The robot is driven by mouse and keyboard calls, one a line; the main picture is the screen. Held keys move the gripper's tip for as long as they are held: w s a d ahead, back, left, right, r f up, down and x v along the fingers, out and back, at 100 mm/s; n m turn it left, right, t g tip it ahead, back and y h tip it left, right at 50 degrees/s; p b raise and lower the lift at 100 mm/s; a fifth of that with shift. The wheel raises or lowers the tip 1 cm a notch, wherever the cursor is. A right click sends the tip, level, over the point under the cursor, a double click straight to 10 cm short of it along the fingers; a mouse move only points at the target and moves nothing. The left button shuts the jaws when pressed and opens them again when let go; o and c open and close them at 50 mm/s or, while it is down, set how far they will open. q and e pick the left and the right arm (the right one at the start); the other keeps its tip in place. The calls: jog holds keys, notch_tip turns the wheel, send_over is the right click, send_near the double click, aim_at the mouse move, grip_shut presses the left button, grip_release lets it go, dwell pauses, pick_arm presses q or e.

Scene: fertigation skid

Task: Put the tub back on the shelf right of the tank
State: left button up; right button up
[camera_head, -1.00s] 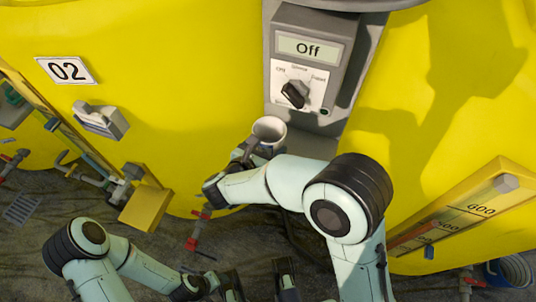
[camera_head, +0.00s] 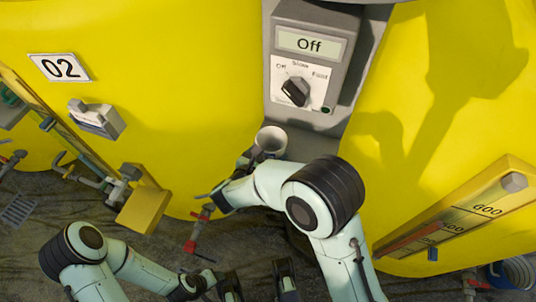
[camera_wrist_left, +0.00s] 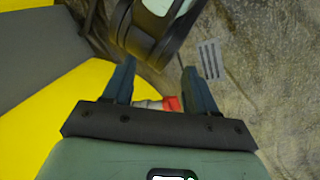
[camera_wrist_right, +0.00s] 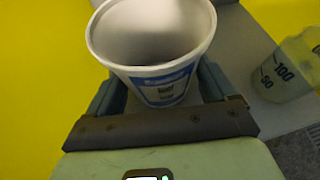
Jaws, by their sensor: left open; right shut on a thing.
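The tub (camera_head: 270,140) is a white, open-topped cup with a blue label, upright below the grey control box in the head view. It fills the top of the right wrist view (camera_wrist_right: 155,50). My right gripper (camera_head: 252,157) is shut on it, one finger at each side. My left gripper (camera_head: 258,286) is open and empty at the bottom of the head view; its fingers also show in the left wrist view (camera_wrist_left: 158,82). A yellow tank (camera_head: 180,60) marked 02 is left of the control box. A grey surface (camera_wrist_right: 235,50) shows behind the tub; contact with it is unclear.
A translucent beaker (camera_wrist_right: 290,70) marked 50 and 100 stands right of the tub in the right wrist view. The control box (camera_head: 310,65) reads Off. A yellow sight gauge (camera_head: 460,215) is at the right. Red-handled valves (camera_head: 193,245) stick out low.

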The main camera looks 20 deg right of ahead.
jog(key=shift+f, duration=0.2)
jog(key=o, duration=1.8)
pick_arm(q)
jog(key=shift+w+a+f, duration=0.15)
jog(key=shift+w+f, duration=0.05)
jog(key=shift+w, duration=0.1)
pick_arm(e)
jog(key=shift+r, duration=0.2)
jog(key=shift+s+a+r, duration=0.2)
jog(key=shift+a, duration=0.1)
pick_arm(q)
jog(key=s+r, duration=0.1)
jog(key=s+d+r+p, duration=0.1)
jog(key=shift+s+d+g, duration=0.15)
jog(key=shift+s+g, duration=0.25)
pick_arm(e)
jog(key=v, duration=1.1)
jog(key=shift+s, duration=0.15)
